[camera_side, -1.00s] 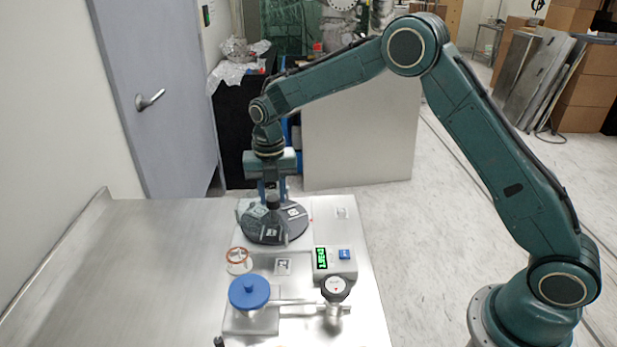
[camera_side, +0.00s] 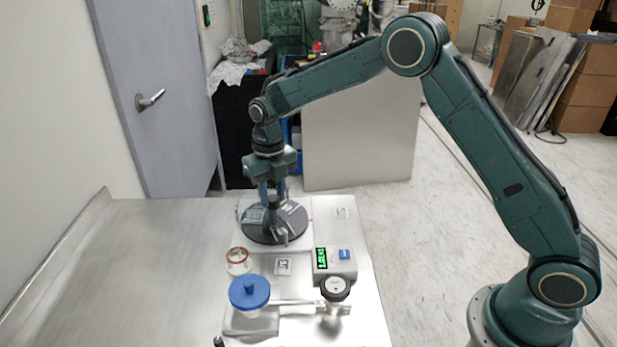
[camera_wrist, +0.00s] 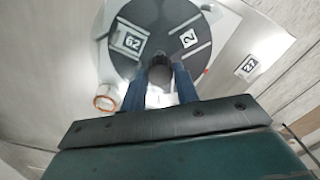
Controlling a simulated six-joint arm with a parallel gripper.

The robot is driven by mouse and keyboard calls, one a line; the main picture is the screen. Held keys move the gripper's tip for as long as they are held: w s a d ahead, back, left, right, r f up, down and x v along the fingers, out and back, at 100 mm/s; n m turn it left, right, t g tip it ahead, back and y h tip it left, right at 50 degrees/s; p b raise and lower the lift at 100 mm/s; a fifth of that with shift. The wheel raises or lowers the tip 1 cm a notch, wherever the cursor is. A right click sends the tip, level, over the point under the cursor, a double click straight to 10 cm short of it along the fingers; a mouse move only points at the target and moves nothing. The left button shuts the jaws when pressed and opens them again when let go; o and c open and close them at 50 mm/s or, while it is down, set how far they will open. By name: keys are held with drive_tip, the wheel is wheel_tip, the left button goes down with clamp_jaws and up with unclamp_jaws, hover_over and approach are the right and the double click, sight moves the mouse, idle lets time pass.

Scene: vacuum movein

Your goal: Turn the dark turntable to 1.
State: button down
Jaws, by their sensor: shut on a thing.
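The dark turntable (camera_side: 292,232) is a round disc at the far end of the metal bench. It also shows in the wrist view (camera_wrist: 163,18), with two label plates reading 62 (camera_wrist: 131,41) and 2 (camera_wrist: 189,38). My gripper (camera_side: 272,198) points straight down over its middle. In the wrist view my gripper (camera_wrist: 160,75) has its blue fingers on either side of the dark centre knob (camera_wrist: 160,73), shut on it. The fingers and palm hide the near part of the disc.
A jar with a red-orange rim (camera_side: 238,261) stands in front of the turntable. A box with a green display (camera_side: 321,258), a blue-lidded container (camera_side: 249,292) and a gauge-like round knob (camera_side: 335,288) are nearer. The bench's left side (camera_side: 150,270) is clear.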

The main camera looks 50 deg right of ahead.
sight(273, 198)
drive_tip(key=shift+r+n, duration=0.1)
drive_tip(key=shift+n, duration=0.5)
drive_tip(key=c, duration=1.1)
unclamp_jaws()
drive_tip(key=shift+o, duration=0.2)
wheel_tip(273, 198, up, 14)
